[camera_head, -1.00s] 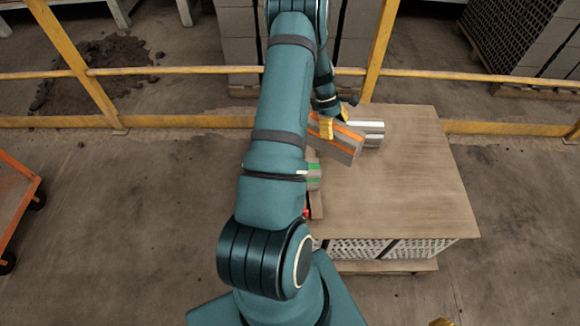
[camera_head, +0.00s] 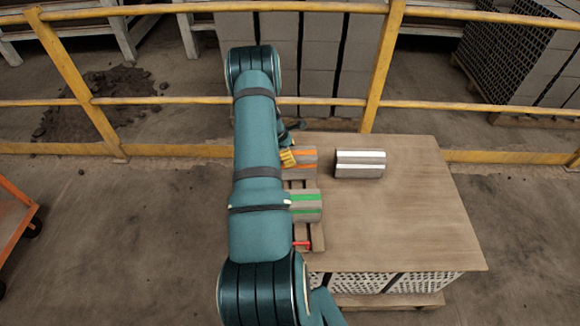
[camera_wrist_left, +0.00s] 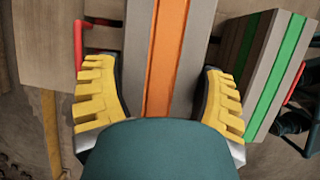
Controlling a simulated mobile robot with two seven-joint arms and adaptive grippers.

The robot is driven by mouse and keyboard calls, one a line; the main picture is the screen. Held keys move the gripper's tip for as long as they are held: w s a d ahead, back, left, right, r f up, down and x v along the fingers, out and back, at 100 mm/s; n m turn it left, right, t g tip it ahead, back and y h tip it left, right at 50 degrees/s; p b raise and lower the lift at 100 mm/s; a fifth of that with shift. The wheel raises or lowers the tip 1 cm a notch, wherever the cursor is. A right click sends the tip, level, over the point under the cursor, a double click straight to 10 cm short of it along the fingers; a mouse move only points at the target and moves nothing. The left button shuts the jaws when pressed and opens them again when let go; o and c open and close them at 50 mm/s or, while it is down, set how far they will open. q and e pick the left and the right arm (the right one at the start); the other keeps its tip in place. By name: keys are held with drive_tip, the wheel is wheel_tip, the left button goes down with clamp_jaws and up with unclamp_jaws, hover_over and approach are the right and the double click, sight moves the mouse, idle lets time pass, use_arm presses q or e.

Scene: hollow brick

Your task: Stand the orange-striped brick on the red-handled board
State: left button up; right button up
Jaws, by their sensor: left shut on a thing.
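The orange-striped brick (camera_head: 303,165) is grey with orange stripes. My left gripper (camera_head: 288,158) is shut on it, and in the left wrist view a yellow finger lies on each side of the brick (camera_wrist_left: 163,55). The brick is over the far part of the red-handled board (camera_head: 318,238), a dark slatted board at the table's left edge. I cannot tell whether brick and board touch. The board's red handle (camera_head: 301,243) shows at its near end; red bars also show on both sides in the wrist view. My arm hides the board's left side. My right gripper is not in view.
A green-striped brick (camera_head: 306,206) sits on the board, just nearer than the orange-striped one. A white-striped brick (camera_head: 360,170) lies on the table (camera_head: 400,225) to the right. The table's right and front are clear. A yellow railing (camera_head: 200,100) runs behind.

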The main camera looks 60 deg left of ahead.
use_arm(q)
drive_tip(key=shift+a+f+b, duration=0.1)
drive_tip(key=shift+f+b, duration=0.35)
drive_tip(key=shift+f, duration=1.75)
drive_tip(key=shift+r, duration=0.1)
drive_tip(key=o, duration=1.2)
drive_tip(key=p+v, duration=0.2)
drive_tip(key=v, duration=1)
